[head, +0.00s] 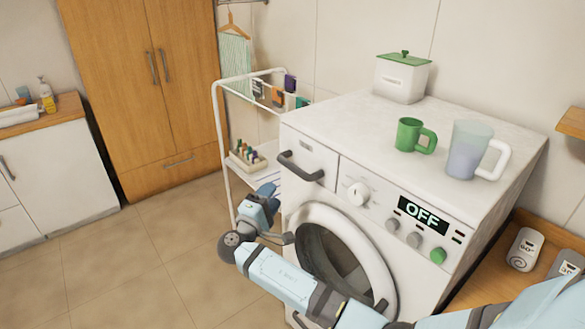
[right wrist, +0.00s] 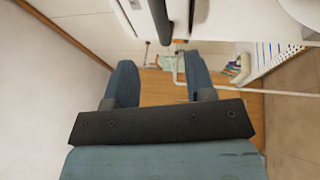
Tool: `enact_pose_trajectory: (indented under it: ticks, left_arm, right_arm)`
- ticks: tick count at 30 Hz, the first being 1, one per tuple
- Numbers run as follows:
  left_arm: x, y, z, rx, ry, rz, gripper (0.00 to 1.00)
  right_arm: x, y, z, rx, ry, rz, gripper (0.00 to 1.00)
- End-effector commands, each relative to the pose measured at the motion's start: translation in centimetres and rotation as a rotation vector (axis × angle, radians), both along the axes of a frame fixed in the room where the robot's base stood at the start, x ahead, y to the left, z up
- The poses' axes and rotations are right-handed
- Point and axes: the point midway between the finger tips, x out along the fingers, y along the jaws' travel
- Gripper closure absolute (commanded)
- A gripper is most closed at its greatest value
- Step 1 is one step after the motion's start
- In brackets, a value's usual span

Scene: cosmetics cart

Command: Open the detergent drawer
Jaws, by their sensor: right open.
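The detergent drawer (head: 316,154) is at the top left of the white washing machine's front. It looks shut, its face in line with the panel. Its dark bar handle (head: 300,167) stands out from the face. My right gripper (head: 268,191) is open and empty, below and left of the handle, apart from it. In the right wrist view the two blue fingers of my right gripper (right wrist: 161,72) are spread, and a dark bar that looks like the handle (right wrist: 160,20) lies ahead of the gap between them. My left gripper is not in view.
The washing machine (head: 480,245) has a knob (head: 358,193), a display reading OFF (head: 423,214) and a round door. A green mug (head: 410,134), a jug (head: 466,150) and a lidded box (head: 402,78) stand on top. A white rack (head: 217,120) is close behind my gripper. The floor at left is clear.

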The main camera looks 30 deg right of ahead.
Motion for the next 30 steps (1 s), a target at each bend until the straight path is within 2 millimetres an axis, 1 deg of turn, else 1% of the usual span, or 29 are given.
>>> enact_pose_trajectory:
  ticks: [1,7,12,15,18,21,30]
  left_arm:
    - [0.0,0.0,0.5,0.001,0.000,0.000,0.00]
    - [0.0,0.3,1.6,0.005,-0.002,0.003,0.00]
    - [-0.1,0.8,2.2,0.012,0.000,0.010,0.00]
    - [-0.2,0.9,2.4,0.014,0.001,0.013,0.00]
    - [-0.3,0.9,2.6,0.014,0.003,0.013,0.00]
    - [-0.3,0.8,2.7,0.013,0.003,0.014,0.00]
    - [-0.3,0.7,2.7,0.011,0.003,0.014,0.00]
  right_arm:
    - [0.4,-0.8,0.5,-0.001,0.000,-0.002,0.50]
    - [2.3,-4.6,1.3,0.000,0.001,-0.001,0.50]
    - [3.9,-7.6,1.9,0.001,0.001,0.001,0.50]
    - [4.6,-9.0,2.1,0.002,0.001,0.001,0.50]
    - [5.1,-10.0,2.2,0.003,0.001,0.002,0.50]
    - [5.4,-10.6,2.2,0.003,0.002,0.003,0.50]
    - [5.6,-10.9,2.2,0.004,0.001,0.003,0.50]
